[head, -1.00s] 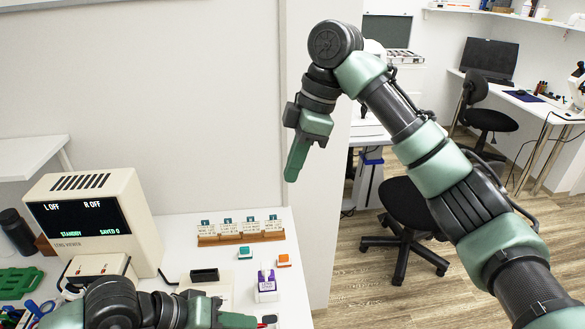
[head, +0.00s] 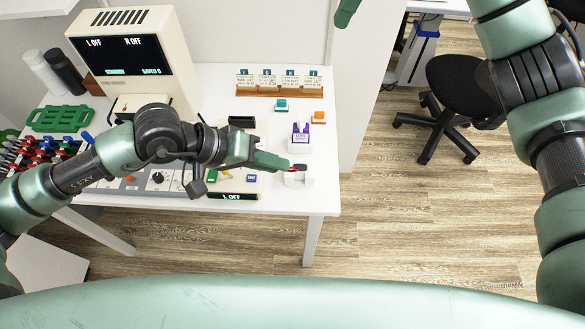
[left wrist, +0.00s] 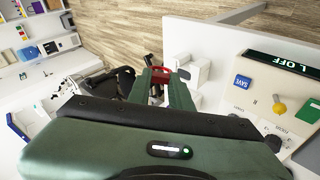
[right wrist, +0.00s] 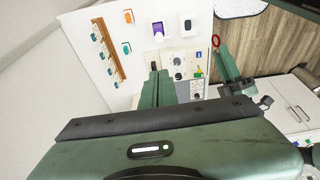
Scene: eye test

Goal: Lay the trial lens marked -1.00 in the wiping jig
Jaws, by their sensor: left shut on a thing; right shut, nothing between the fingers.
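My left gripper (head: 286,166) is shut on a small red-rimmed trial lens (head: 298,168); its mark cannot be read. The red rim also shows between the fingertips in the left wrist view (left wrist: 161,70) and as a ring in the right wrist view (right wrist: 216,41). A white block that looks like the wiping jig (head: 298,181) stands at the table's front right, just below the lens in the head view. In the left wrist view the block (left wrist: 194,71) is beside the lens, apart from it. My right gripper (head: 346,12) is shut and empty, at the top edge.
A purple-and-white holder (head: 300,139) stands behind the white block. Orange (head: 318,117) and teal (head: 281,105) small items and a wooden rack of cards (head: 280,91) lie further back. The lens viewer (head: 133,50) and a control panel (head: 165,181) are left. A dark chair (head: 455,90) stands beyond the table.

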